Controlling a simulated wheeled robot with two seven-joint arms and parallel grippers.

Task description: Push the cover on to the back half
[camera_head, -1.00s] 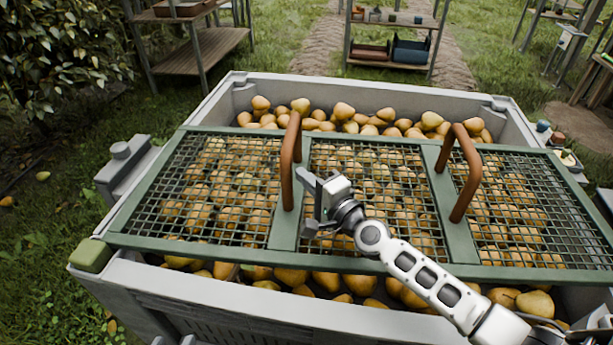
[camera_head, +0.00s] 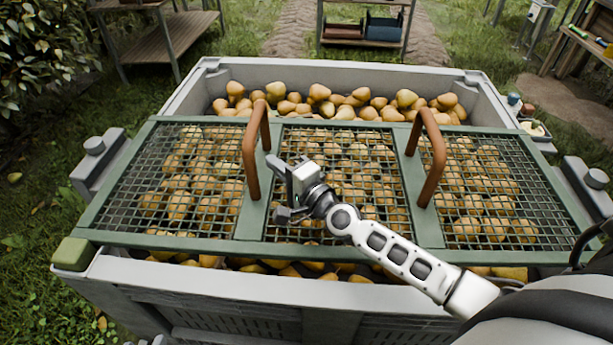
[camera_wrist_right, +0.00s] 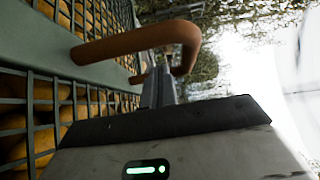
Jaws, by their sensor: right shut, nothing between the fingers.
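The cover is a green frame (camera_head: 170,243) with wire mesh panels and two brown handles. It lies across the grey bin (camera_head: 210,285), with pears showing through the mesh. My right gripper (camera_head: 275,166) is shut and empty, just right of the left handle (camera_head: 250,160). In the right wrist view, its fingertips (camera_wrist_right: 158,88) point along the cover toward the handle loop (camera_wrist_right: 140,42). I cannot tell whether they touch it. The right handle (camera_head: 430,165) is free. My left gripper is not in view.
Pears (camera_head: 330,100) lie uncovered behind the cover, with a thin strip showing in front. A green block (camera_head: 72,254) sits at the bin's front left corner. Shelves (camera_head: 360,30) stand beyond on the grass.

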